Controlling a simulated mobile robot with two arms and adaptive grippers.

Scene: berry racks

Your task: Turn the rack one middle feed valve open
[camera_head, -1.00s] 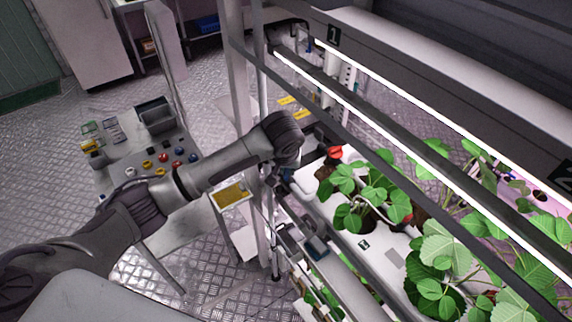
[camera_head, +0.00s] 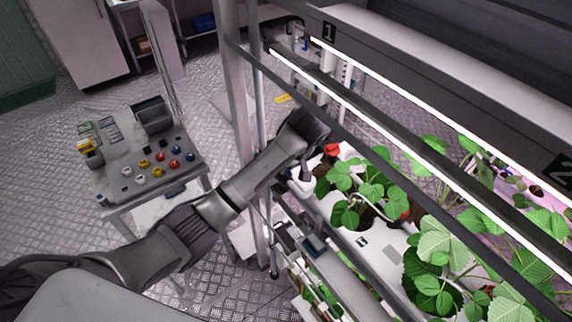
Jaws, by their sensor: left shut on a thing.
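The rack marked 1 (camera_head: 329,32) stands to the right of my left arm. My left gripper (camera_head: 304,178) points down at this channel end, just left of and below the red handle. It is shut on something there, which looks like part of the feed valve. My wrist hides most of the fingers, so the exact grip and the valve's angle cannot be told. My right gripper is not in view.
Strawberry plants (camera_head: 436,245) fill the channel to the right. A rack post (camera_head: 238,95) and a slanting rail stand close to my left wrist. A trolley (camera_head: 112,178) with several coloured knobs and a dark bin stands at the left.

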